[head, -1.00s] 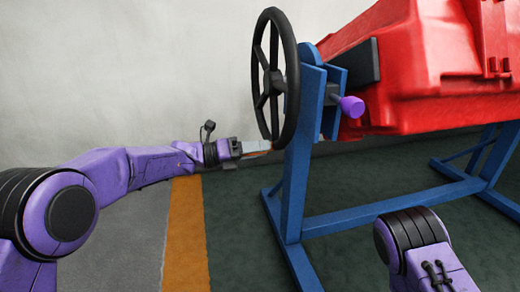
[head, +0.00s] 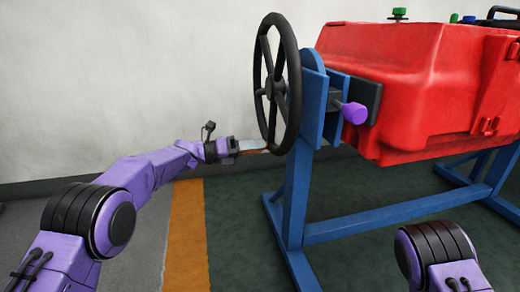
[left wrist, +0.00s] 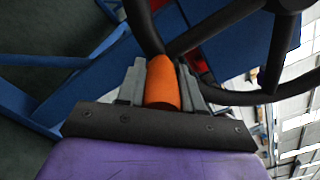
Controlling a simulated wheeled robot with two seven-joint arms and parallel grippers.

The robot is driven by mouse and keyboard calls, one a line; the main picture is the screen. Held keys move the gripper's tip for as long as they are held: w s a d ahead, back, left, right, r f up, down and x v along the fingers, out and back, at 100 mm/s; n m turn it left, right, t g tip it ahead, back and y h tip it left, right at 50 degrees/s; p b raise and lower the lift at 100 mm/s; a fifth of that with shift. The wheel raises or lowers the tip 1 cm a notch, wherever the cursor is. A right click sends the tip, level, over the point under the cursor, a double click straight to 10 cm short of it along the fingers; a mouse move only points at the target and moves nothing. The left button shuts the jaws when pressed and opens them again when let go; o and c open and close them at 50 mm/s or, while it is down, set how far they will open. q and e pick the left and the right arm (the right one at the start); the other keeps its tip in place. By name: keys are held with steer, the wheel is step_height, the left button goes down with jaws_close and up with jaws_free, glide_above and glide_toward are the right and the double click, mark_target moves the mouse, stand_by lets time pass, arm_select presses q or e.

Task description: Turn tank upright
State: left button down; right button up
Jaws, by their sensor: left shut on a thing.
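The red tank (head: 400,70) hangs in a blue stand (head: 295,190) at the right of the head view. It looks close to level, with a green knob (head: 399,13) on top; its right end is cut off. A black handwheel (head: 293,62) stands at the stand's near end. My left gripper (head: 258,147) is at the low part of the wheel's rim. In the left wrist view its two fingers are shut around an orange grip (left wrist: 162,85) on the wheel. My right gripper is out of view.
A purple-headed knob (head: 355,112) sticks out beside the stand's post. An orange floor stripe (head: 187,235) runs left of the stand's feet. A pale wall (head: 120,70) stands behind. The floor left of the stand is clear.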

arm_select(q)
steer(key=shift+w+a, duration=0.2)
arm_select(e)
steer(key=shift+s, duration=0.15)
arm_select(q)
steer(key=c, duration=1)
jaws_free()
steer(key=shift+f, duration=0.1)
steer(key=shift+c, duration=0.2)
steer(key=shift+o, duration=1.4)
steer(key=shift+w+f, duration=0.15)
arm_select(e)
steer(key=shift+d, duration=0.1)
